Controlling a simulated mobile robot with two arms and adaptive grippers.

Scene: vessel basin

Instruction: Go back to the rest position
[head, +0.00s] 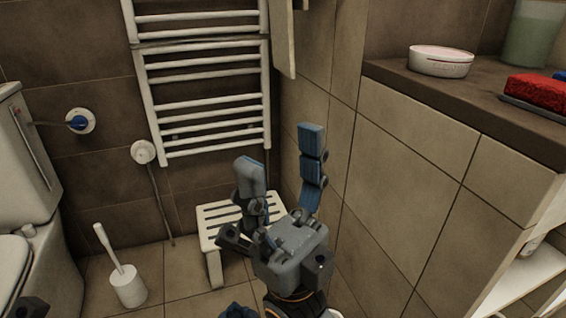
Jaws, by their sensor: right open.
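My right gripper (281,150) is in the lower middle of the head view, pointing up and away. Its two blue-padded fingers are spread apart with nothing between them. It is in front of a white slatted stool (213,212) and beside the tiled side of the counter, and it hides part of the stool. Whether it touches the tiles cannot be told. My left gripper is not recognisable in view; only small dark parts show at the bottom edge.
A dark counter (490,82) at right holds a white round dish (440,61), a red sponge (537,91) and a greenish container (533,35). A towel radiator (205,90) hangs behind. A toilet (25,170) and brush holder (128,287) stand left, with open floor between brush and stool.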

